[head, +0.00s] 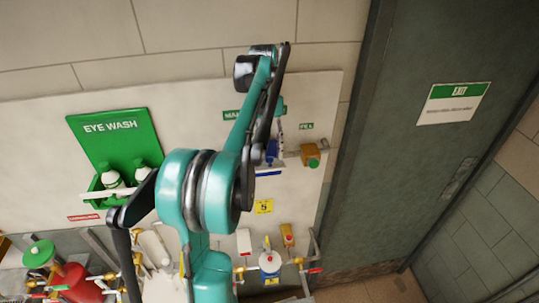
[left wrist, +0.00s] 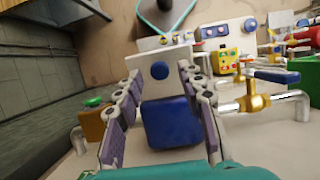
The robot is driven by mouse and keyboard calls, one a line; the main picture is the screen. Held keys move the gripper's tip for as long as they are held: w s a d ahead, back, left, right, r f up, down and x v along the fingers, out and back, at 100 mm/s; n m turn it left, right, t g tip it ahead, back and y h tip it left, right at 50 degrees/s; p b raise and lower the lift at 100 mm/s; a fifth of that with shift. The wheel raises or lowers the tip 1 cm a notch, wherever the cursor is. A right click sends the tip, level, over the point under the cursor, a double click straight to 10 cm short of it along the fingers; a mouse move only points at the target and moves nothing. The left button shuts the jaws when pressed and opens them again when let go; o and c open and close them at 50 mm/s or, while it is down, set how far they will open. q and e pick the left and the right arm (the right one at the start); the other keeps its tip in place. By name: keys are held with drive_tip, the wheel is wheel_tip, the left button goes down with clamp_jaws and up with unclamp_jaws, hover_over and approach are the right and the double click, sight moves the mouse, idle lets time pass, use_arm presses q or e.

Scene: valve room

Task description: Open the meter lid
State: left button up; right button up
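A blue block (left wrist: 172,122), which may be the meter's lid, lies between the fingers of my left gripper (left wrist: 158,76) in the left wrist view. A pale plate with a round blue knob (left wrist: 160,70) shows just beyond it, near the fingertips. The fingers are spread on either side, and I cannot tell whether they touch the block. In the head view the blue part (head: 271,151) shows on the wall panel, partly behind my arm. My left gripper (head: 281,135) is mostly hidden there. My right gripper is in neither view.
An orange box with a green top (head: 312,155) is close on the right, also in the left wrist view (left wrist: 95,118). A brass valve with a blue handle (left wrist: 253,100) is close on the other side. An eye wash station (head: 112,150) and a door (head: 430,140) flank the area.

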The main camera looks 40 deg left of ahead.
use_arm(q)
drive_tip(key=v, duration=0.6)
idle(0.4)
drive_tip(key=s+d+f+m+t+y, duration=0.1)
drive_tip(key=d+f+m+t, duration=0.15)
drive_tip(key=d, duration=0.45)
drive_tip(key=s+d+f+m+t+y, duration=0.2)
drive_tip(key=d+f, duration=0.1)
drive_tip(key=d, duration=0.4)
drive_tip(key=s+d+f+m+t, duration=0.55)
drive_tip(key=s+d+f, duration=0.35)
drive_tip(key=f, duration=0.4)
wheel_tip(320, 180, down, 39)
drive_tip(key=d+b, duration=0.1)
drive_tip(key=b, duration=3.8)
drive_tip(key=shift+w, duration=0.5)
